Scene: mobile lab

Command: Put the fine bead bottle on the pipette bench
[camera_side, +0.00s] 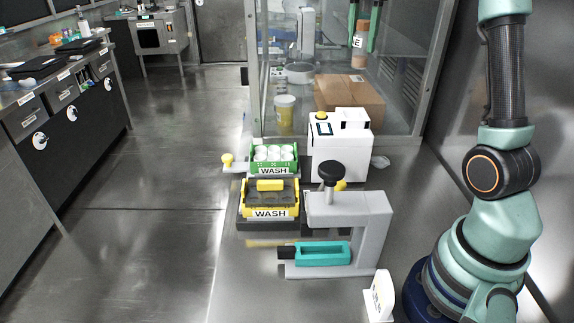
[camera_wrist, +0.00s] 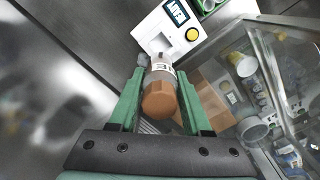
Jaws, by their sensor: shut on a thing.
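A bottle (camera_side: 359,57) with a brown part and a white label hangs between the green fingers of my gripper (camera_side: 364,35), near the top of the side view. My gripper is shut on it, above the cardboard box in that view. In the wrist view the bottle (camera_wrist: 160,98) shows its brown end towards the camera, with a grey part and the label beyond, between my gripper's fingers (camera_wrist: 160,88). Only part of the label's lettering is readable, so I cannot confirm its name. I cannot tell which surface is the pipette bench.
A white device (camera_side: 340,150) with a yellow button stands below. Green (camera_side: 273,171) and yellow (camera_side: 270,212) WASH racks and a grey clamp stand (camera_side: 372,225) are nearer. The floor at left is clear.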

